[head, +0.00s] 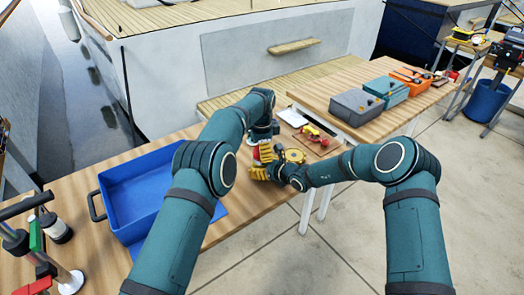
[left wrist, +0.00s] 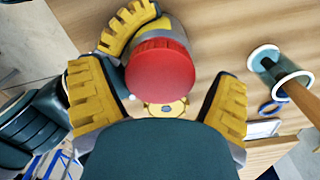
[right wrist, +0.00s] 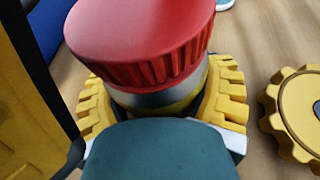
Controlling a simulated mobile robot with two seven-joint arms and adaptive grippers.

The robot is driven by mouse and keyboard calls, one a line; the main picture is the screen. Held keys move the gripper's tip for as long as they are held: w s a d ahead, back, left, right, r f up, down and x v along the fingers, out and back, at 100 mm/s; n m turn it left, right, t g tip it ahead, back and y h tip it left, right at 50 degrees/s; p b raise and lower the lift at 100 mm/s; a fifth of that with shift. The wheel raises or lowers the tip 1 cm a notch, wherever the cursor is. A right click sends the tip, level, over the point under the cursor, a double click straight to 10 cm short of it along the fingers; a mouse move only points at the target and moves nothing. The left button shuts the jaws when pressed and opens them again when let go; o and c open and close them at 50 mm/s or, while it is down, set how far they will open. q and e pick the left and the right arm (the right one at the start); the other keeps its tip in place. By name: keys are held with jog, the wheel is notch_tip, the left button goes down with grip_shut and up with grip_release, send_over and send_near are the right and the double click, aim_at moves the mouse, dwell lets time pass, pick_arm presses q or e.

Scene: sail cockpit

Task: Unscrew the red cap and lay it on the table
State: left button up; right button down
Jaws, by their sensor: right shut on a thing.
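A jar with a ribbed red cap (right wrist: 145,40) stands on the wooden table; the cap is on the jar, and it also shows in the left wrist view (left wrist: 160,70). The metallic and yellow jar body (right wrist: 160,102) shows below the cap. My right gripper (right wrist: 165,105) is shut on the jar body, a yellow finger on either side under the cap. My left gripper (left wrist: 160,105) is above the cap, its yellow fingers wide apart, with the cap between and beyond them and not visibly gripped. In the head view, my arms partly hide the jar (head: 256,155).
A yellow toothed disc (head: 293,156) lies right of the jar. A blue tray (head: 112,186) stands on the table at left. A red and yellow item on a small board (head: 322,146) lies to the right. Grey, teal and orange boxes (head: 357,106) stand on the farther table.

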pick_arm(q)
jog(key=shift+r, duration=2.3)
pick_arm(e)
grip_release()
